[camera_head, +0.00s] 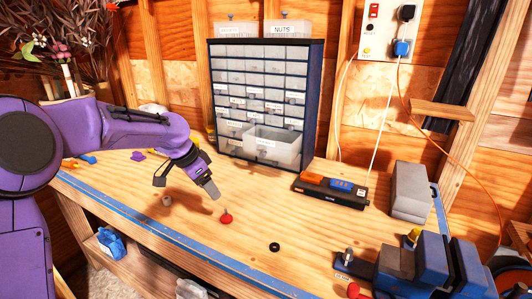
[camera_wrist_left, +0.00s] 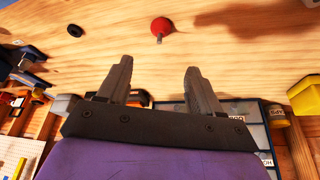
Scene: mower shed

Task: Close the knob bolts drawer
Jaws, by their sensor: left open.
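A dark blue cabinet (camera_head: 314,95) with several small clear drawers stands at the back of the bench. One wide drawer (camera_head: 279,147) in its lower right part is pulled out; its label is too small to read surely. A red knob with a short metal bolt (camera_head: 226,217) lies on the bench top, in front of the cabinet. My left gripper (camera_head: 209,190) is open and empty, left of and in front of the pulled-out drawer, near the red knob. The wrist view shows its two fingers apart (camera_wrist_left: 159,68), the red knob (camera_wrist_left: 161,25) beyond them. My right gripper is not seen.
A black and orange device (camera_head: 330,189) lies right of the cabinet, beside a grey block (camera_head: 410,191). A blue vise (camera_head: 430,264) is at the front right. A black ring (camera_head: 274,247) lies near the front edge. Bench space before the drawer is mostly clear.

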